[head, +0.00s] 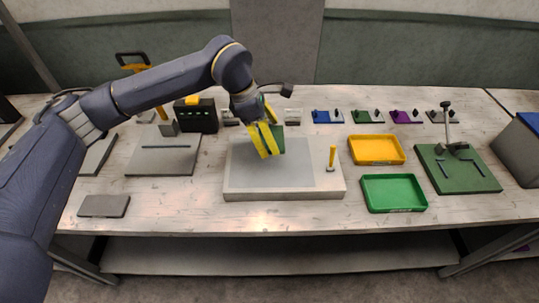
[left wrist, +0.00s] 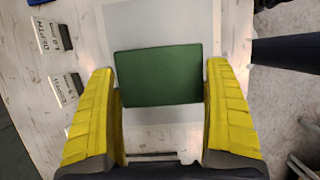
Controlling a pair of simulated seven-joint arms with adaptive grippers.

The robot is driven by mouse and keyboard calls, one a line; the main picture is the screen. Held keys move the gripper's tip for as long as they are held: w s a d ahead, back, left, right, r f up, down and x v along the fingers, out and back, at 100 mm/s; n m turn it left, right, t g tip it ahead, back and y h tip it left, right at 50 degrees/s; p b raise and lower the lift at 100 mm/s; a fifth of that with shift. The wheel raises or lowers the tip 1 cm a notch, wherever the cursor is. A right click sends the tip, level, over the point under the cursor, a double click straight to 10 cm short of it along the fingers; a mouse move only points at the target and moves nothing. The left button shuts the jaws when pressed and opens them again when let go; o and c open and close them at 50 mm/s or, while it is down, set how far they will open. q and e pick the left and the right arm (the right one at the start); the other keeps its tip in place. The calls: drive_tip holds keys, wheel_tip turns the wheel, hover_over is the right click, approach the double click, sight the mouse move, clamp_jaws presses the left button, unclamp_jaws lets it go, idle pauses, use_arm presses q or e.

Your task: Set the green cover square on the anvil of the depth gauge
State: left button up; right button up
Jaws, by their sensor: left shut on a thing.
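The green cover (head: 280,138) is a flat, dark green plate. My left gripper (head: 270,154), with yellow fingers, is shut on it over the pale slab near the middle of the bench. In the left wrist view the cover (left wrist: 158,75) shows as a rectangle between the two fingers, slightly turned. The fingers hide part of it in the head view. A green base (head: 470,180) with an upright post and arm (head: 448,122) stands at the right and looks like the depth gauge. Dark corner strips lie on the base; I cannot clearly make out the anvil. My right gripper is not in view.
A yellow tray (head: 377,150) and a green tray (head: 394,193) lie between the slab (head: 240,193) and the green base. A small yellow-handled tool (head: 332,157) stands on the slab's right side. Several small coloured plates line the back. The bench front is mostly clear.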

sight(273, 161)
use_arm(q)
drive_tip(key=shift+f, duration=4.05)
drive_tip(key=shift+f, duration=0.15)
drive_tip(key=o, duration=1.1)
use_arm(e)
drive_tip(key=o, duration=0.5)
use_arm(q)
drive_tip(key=v, duration=1.2)
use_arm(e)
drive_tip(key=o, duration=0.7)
